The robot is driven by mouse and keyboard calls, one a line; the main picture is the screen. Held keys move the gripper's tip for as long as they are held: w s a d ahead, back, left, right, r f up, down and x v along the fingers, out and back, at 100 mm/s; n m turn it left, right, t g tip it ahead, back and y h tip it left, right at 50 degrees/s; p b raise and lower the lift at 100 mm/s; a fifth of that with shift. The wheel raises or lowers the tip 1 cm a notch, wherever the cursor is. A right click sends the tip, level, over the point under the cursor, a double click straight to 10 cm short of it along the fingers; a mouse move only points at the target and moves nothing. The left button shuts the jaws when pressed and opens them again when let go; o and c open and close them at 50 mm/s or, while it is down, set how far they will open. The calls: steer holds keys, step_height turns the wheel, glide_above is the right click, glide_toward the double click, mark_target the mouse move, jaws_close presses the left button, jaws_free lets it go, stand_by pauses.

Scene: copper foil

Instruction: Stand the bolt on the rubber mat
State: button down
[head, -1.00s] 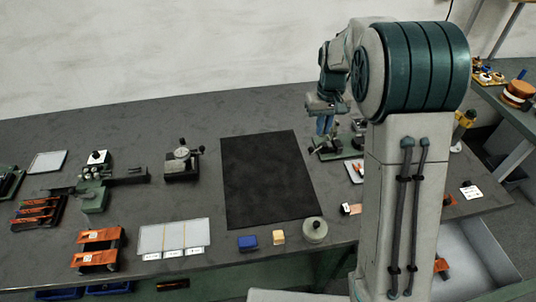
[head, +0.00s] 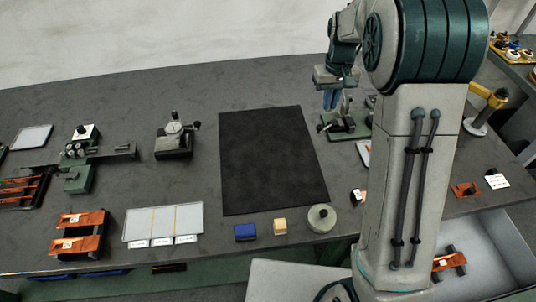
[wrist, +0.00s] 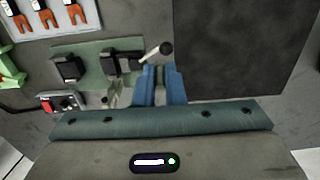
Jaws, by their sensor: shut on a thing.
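The black rubber mat (head: 272,160) lies flat and bare in the middle of the bench; its edge shows at the right of the wrist view (wrist: 235,50). My gripper (head: 330,99) is left of my arm column, above a green fixture (head: 345,127) beside the mat's right edge.
The fixture has black blocks (wrist: 70,68) and a green base close to my fingers. A dial gauge (head: 174,141) stands left of the mat.

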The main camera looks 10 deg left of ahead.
steer(key=shift+f+b, duration=1.05)
steer(key=shift+f, duration=0.5)
steer(key=p, duration=0.2)
glide_above(296, 161)
step_height(296, 161, down, 7)
steer(key=shift+r, duration=0.2)
steer(key=shift+a+f, duration=0.1)
steer(key=shift+f, duration=0.1)
steer(key=shift+f+p, duration=0.3)
steer(key=shift+f, duration=1.6)
steer(key=shift+f, duration=0.2)
steer(key=c, duration=1.5)
jaws_free()
steer(key=shift+r, duration=0.1)
